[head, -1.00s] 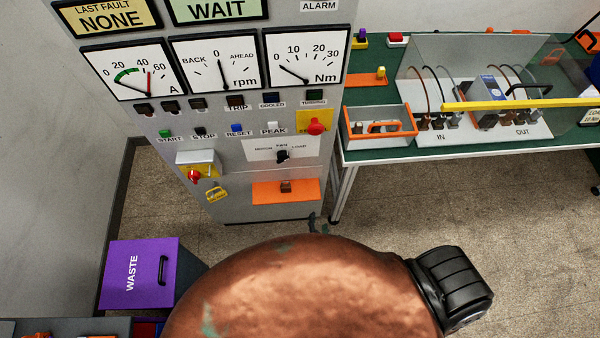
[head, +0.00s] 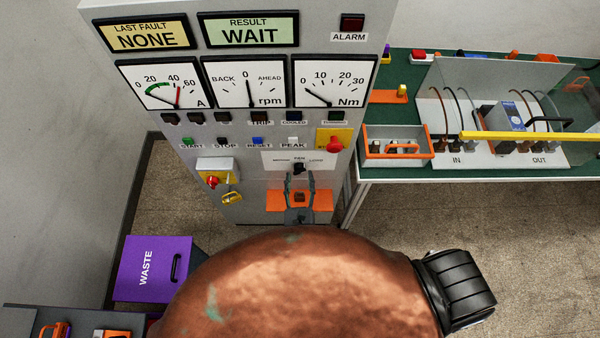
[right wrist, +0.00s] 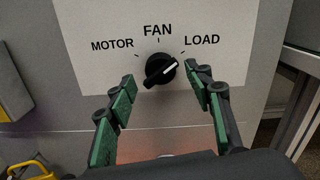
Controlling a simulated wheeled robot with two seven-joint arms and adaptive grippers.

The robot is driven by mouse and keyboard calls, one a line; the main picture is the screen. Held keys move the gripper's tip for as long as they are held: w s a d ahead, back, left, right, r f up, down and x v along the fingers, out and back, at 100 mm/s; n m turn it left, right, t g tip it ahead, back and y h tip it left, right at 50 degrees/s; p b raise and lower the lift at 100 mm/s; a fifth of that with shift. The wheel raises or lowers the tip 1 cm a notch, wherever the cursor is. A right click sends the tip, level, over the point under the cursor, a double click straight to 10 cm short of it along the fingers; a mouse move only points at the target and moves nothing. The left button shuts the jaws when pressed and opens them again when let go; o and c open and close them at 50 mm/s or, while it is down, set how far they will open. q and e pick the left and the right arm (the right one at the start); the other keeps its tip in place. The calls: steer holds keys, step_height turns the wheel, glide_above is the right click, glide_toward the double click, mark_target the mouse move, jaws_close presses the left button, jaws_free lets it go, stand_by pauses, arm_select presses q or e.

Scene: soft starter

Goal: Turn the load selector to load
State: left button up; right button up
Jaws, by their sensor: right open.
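The load selector is a black knob (right wrist: 161,69) on a white plate marked MOTOR, FAN and LOAD. Its white line points up and right, toward the LOAD side. In the head view the knob (head: 299,168) is small, low on the grey cabinet. My right gripper (right wrist: 166,79) is open, its green-padded fingers either side of the knob and slightly below it, with gaps on both sides. I cannot tell whether the tips reach the knob's depth. In the head view the right gripper (head: 300,184) is in front of the orange plate. My left gripper is not in view.
Above the selector are a red knob on yellow (head: 334,146), buttons and dials. A red switch and yellow padlock (head: 231,197) sit to the left. A green-topped bench (head: 400,172) stands right, with an orange-rimmed bin (head: 375,150). A purple waste bin (head: 153,268) is lower left.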

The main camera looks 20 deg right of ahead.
mark_target(300, 169)
steer(key=shift+x, duration=1.15)
steer(key=shift+d, duration=0.1)
steer(key=shift+c, duration=0.7)
